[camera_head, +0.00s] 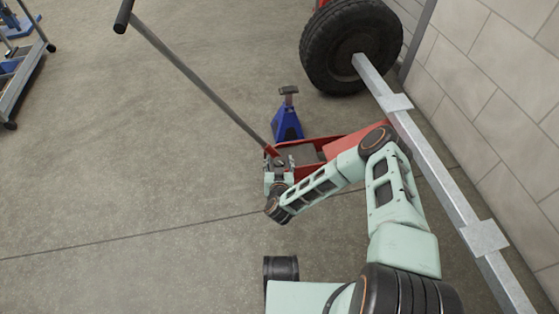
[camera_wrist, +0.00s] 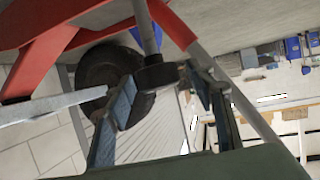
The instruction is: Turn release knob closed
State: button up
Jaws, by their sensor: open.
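A red floor jack (camera_head: 344,145) with a long grey handle (camera_head: 201,82) stands on the floor under the trailer frame. My gripper (camera_head: 275,172) is at the jack's near left end, by the foot of the handle. In the wrist view my gripper (camera_wrist: 165,92) is open, with one finger on each side of a dark round knob (camera_wrist: 157,77) on a grey shaft (camera_wrist: 144,27). This looks like the release knob. I cannot tell whether either finger touches it. In the head view I cannot make out the knob.
A blue jack stand (camera_head: 287,122) stands just behind the jack. The trailer's grey beam (camera_head: 442,175) and black tyre (camera_head: 350,45) are to the right and back, near a block wall (camera_head: 505,75). The floor to the left is clear up to a cart (camera_head: 28,75).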

jog(key=shift+c, duration=0.6)
jog(key=c, duration=1)
jog(key=shift+c, duration=0.2)
jog(key=shift+a+r+m+h+p, duration=0.1)
jog(key=shift+r+m+h+p, duration=0.1)
jog(key=shift+m+h+p, duration=0.6)
jog(key=shift+h+p, duration=0.2)
jog(key=shift+p, duration=0.05)
jog(key=shift+w+f+m+h, duration=0.1)
jog(key=shift+f+m+h, duration=0.05)
jog(key=shift+m+h, duration=1.05)
jog(key=shift+m+g+h+b, duration=0.4)
jog(key=shift+m+g+h, duration=0.3)
jog(key=shift+m+h, duration=0.55)
jog(key=shift+h, duration=0.35)
